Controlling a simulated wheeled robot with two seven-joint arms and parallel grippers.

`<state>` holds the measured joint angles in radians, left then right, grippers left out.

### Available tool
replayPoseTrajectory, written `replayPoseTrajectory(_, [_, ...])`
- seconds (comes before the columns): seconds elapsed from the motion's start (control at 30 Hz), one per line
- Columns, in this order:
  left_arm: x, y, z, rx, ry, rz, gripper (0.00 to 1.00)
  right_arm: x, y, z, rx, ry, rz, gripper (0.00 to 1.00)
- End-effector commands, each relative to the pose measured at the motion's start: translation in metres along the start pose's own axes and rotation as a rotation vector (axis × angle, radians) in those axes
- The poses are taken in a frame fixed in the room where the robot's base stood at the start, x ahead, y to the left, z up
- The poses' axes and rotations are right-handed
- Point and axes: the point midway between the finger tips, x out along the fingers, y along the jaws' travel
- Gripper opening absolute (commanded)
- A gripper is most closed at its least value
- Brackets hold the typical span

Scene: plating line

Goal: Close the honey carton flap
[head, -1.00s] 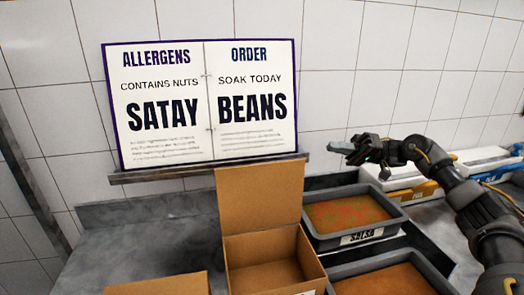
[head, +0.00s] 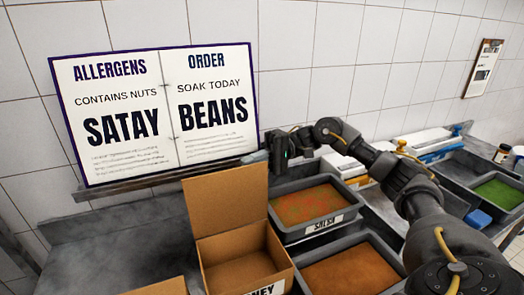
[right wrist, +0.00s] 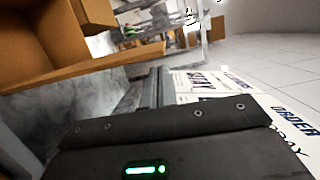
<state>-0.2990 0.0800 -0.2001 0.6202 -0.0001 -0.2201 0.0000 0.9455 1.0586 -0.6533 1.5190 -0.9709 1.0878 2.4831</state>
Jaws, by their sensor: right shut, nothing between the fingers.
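The honey carton (head: 240,262) stands open on the counter at the bottom centre of the head view, its label partly cut off. Its brown flap (head: 225,210) stands upright at the back edge. My right gripper (head: 279,160) is shut and empty. In the head view it appears just right of the flap's top corner, in front of the wall ledge; I cannot tell whether it touches the flap. In the right wrist view, brown cardboard (right wrist: 110,35) fills the upper left beside the dark gripper body. My left gripper is not in view.
A salsa tray (head: 310,206) and another tray of orange food (head: 350,275) sit right of the carton. Another brown box (head: 160,287) is at the bottom edge. The open sign (head: 160,110) stands on a ledge (head: 150,183) behind.

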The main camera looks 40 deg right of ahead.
Motion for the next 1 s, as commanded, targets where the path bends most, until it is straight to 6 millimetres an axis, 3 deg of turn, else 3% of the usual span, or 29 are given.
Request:
replayPoseTrajectory(0.1, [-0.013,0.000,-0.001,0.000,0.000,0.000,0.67,0.021,-0.004,0.001,0.001,-0.004,-0.001,0.00])
replayPoseTrajectory(0.3, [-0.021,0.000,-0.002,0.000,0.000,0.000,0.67,0.041,-0.002,0.000,0.000,-0.001,0.000,0.00])
replayPoseTrajectory(0.83, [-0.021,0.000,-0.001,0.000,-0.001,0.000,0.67,0.048,0.000,0.000,-0.004,-0.002,0.001,0.00])
replayPoseTrajectory(1.0, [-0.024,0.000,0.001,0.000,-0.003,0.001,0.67,0.060,-0.002,0.001,-0.039,-0.024,0.008,0.00])
